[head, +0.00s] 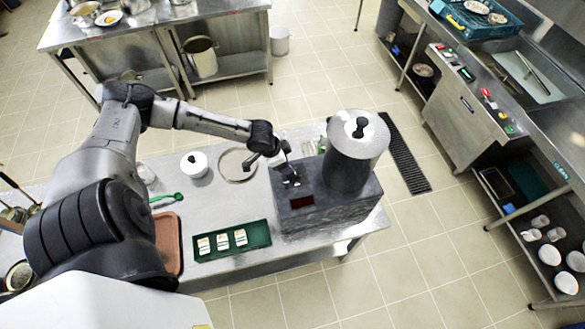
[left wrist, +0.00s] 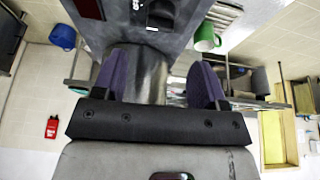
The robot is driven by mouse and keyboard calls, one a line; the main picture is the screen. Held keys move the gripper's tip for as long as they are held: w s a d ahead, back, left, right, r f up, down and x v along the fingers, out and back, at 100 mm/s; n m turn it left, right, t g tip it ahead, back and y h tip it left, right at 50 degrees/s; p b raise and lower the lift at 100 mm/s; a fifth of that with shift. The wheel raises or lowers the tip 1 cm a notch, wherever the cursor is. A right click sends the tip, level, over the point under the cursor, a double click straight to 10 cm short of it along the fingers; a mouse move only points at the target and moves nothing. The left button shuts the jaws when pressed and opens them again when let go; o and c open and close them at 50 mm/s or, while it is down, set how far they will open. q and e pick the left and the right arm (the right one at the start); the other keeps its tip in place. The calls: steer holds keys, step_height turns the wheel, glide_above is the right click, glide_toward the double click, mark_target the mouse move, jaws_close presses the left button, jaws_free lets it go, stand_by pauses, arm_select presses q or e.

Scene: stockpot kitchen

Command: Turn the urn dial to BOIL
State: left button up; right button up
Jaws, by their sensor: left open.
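The urn (head: 350,165) is a steel cylinder with a black-knobbed lid, standing on a dark grey base (head: 335,212) with a dark red display (head: 302,202). My left gripper (head: 288,173) is over the base, left of the cylinder. It is open with nothing held; its fingers (left wrist: 160,68) are apart, just short of the dial in the picture. My right gripper is not in view.
A green tray (head: 200,255) with white cartons lies left of the base. A white lidded pot (head: 194,164), a round lid (head: 238,165), a green spoon (head: 168,198) and a brown tray (head: 168,243) are further left. A green mug (left wrist: 207,38) shows beside the panel.

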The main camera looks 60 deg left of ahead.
mark_target(294, 173)
arm_select(q)
steer(key=x, duration=0.8)
steer(key=shift+p, duration=0.4)
steer(key=c, duration=0.9)
